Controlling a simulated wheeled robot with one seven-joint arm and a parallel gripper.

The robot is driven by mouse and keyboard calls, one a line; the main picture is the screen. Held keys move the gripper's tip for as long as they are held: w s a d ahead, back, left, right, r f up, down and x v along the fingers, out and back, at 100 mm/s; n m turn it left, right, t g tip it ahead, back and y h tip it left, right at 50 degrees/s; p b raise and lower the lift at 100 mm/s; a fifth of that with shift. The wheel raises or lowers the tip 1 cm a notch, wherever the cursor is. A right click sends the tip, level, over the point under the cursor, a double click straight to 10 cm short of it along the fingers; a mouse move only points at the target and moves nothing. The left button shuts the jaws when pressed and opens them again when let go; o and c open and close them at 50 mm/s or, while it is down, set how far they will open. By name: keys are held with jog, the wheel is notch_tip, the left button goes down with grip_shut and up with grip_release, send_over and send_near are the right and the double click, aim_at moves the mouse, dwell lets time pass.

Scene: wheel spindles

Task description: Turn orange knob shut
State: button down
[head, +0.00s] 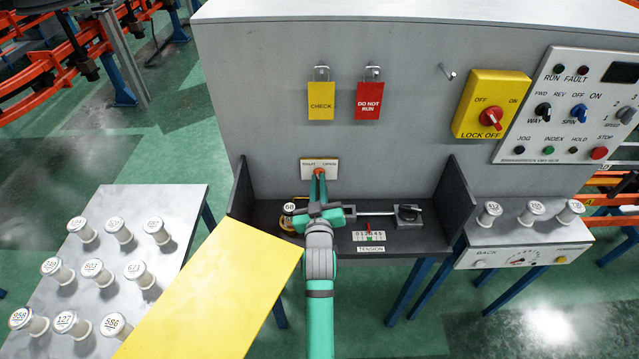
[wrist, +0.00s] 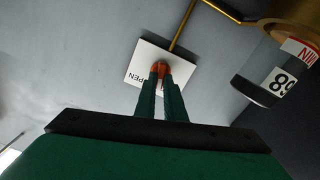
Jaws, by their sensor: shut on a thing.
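The orange knob (head: 318,171) sits on a small white plate (head: 332,162) on the grey wall, above the dark shelf. The plate carries lettering for shut and open. In the wrist view the orange knob (wrist: 160,68) shows between my green fingertips, and the plate (wrist: 178,85) shows part of the word OPEN. My gripper (head: 318,179) reaches up to the wall and is shut on the orange knob; it also shows in the wrist view (wrist: 160,80). My fingers hide part of the knob, so its exact angle is hard to tell.
A yellow panel (head: 215,295) is at front left.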

jog(key=n, duration=0.5)
jog(key=shift+s+a+f+n, duration=0.1)
jog(key=shift+a+f+n, duration=0.1)
jog(key=shift+n, duration=0.1)
dwell(0.5)
jog(key=c, duration=1.8)
grip_release()
jog(key=shift+r, duration=0.1)
jog(key=shift+c, duration=0.2)
jog(key=shift+s, duration=0.1)
jog(key=s, duration=1)
jog(key=shift+s, duration=0.3)
jog(key=shift+d, duration=0.1)
